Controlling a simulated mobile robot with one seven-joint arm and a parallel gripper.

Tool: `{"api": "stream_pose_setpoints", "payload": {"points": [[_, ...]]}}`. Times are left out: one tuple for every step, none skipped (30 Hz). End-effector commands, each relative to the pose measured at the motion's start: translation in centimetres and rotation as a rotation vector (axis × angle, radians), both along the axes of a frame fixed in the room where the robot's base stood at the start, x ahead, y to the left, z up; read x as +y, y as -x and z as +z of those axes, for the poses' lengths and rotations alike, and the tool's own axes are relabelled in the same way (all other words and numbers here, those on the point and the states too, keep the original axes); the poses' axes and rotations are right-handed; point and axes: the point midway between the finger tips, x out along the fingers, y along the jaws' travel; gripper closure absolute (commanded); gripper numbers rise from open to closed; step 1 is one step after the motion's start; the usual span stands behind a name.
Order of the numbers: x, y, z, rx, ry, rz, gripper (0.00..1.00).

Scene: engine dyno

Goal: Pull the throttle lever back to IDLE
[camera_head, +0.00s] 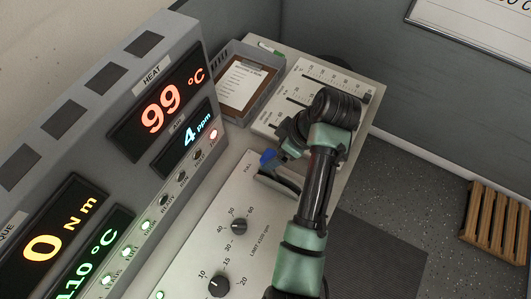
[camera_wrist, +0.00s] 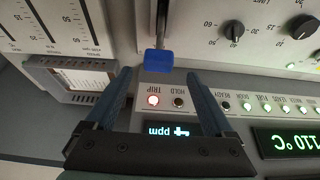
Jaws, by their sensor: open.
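The throttle lever has a bright blue knob (camera_wrist: 158,62) on a dark shaft, centred in the wrist view. In the head view the blue knob (camera_head: 267,158) shows just left of my wrist, near the FULL mark on the light panel. My gripper (camera_wrist: 159,75) is open, with its dark fingers to either side of the knob's line. The knob appears at about fingertip level, between the tips, with gaps on both sides; contact cannot be told. My arm hides most of the lever's slot in the head view.
The grey display console (camera_head: 120,110) stands to the left, with lit readouts and a red TRIP lamp (camera_wrist: 153,100). Two black dials (camera_head: 239,226) sit on the panel. A tray with a paper (camera_head: 240,85) and a slider panel (camera_head: 345,84) lie beyond. A wooden slatted item is on the floor.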

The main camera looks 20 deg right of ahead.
Motion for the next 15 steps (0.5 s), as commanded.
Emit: {"api": "stream_pose_setpoints", "payload": {"points": [[0.4,-0.3,-1.0,0.004,-0.002,0.002,0.12],[0.6,-0.4,-1.6,0.006,-0.002,0.003,0.12],[0.8,-0.7,-2.5,0.006,-0.002,0.003,0.12],[0.9,-0.9,-3.0,0.004,-0.002,0.002,0.12],[1.1,-1.1,-3.7,0.004,-0.002,0.002,0.12],[1.3,-1.4,-4.4,0.003,-0.001,0.001,0.12],[1.4,-1.6,-4.9,0.002,-0.002,0.001,0.12],[1.5,-1.8,-5.3,0.003,-0.002,0.000,0.12],[1.6,-1.9,-5.9,0.002,-0.001,0.000,0.12],[1.7,-2.1,-6.3,0.002,-0.001,0.000,0.12],[1.8,-2.2,-6.7,0.000,0.000,-0.001,0.12],[1.9,-2.4,-7.1,0.000,0.000,-0.001,0.12],[1.9,-2.5,-7.3,-0.001,0.000,-0.001,0.12],[2.0,-2.6,-7.6,0.000,0.000,-0.001,0.12],[2.0,-2.6,-7.9,0.000,0.000,-0.001,0.12]]}}
